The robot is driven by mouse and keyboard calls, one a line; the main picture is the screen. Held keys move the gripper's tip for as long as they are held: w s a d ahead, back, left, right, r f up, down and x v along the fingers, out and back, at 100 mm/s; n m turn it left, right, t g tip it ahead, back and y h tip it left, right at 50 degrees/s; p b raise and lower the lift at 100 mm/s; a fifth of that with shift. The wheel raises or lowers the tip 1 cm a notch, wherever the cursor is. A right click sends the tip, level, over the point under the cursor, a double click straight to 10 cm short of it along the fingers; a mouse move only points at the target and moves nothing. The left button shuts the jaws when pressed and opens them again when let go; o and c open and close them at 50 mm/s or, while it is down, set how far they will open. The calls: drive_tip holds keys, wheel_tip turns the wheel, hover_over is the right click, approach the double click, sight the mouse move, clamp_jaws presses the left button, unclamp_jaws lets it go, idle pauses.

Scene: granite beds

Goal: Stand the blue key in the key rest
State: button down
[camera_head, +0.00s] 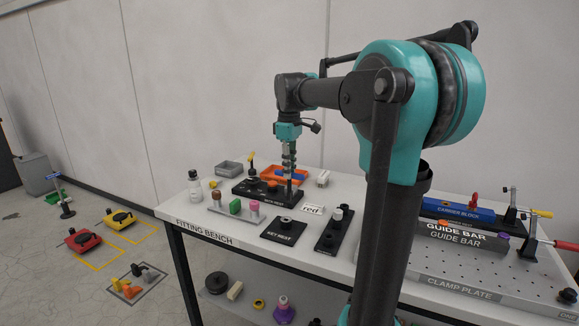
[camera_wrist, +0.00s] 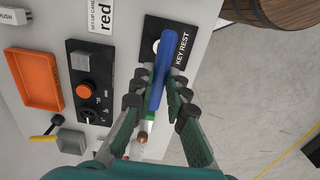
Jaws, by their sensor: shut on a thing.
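The blue key (camera_wrist: 163,65) is between the fingers of my gripper (camera_wrist: 156,88) in the wrist view. The gripper is shut on it, and its long blue end points away from my wrist. The key rest (camera_wrist: 182,48) is a black plate lettered KEY REST beyond the fingers. The key's blue end overlaps it in this view and partly hides a pale round part; I cannot tell whether they touch. In the head view my gripper (camera_head: 289,172) hangs over the back of the bench, behind the key rest (camera_head: 284,229).
An orange tray (camera_wrist: 34,78) and a black control box (camera_wrist: 88,85) lie left of the key rest in the wrist view. A "red" card (camera_head: 313,210) and a black holder (camera_head: 333,233) stand close by. The bench's front edge is near the rest.

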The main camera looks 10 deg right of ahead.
sight(289, 187)
drive_tip(key=shift+w+a+f, duration=0.1)
drive_tip(key=shift+a, duration=0.5)
drive_tip(key=shift+f, duration=2.8)
drive_tip(key=shift+f, duration=2.05)
drive_tip(key=c, duration=1.4)
unclamp_jaws()
drive_tip(key=shift+c, duration=0.2)
drive_tip(key=shift+r, duration=2.55)
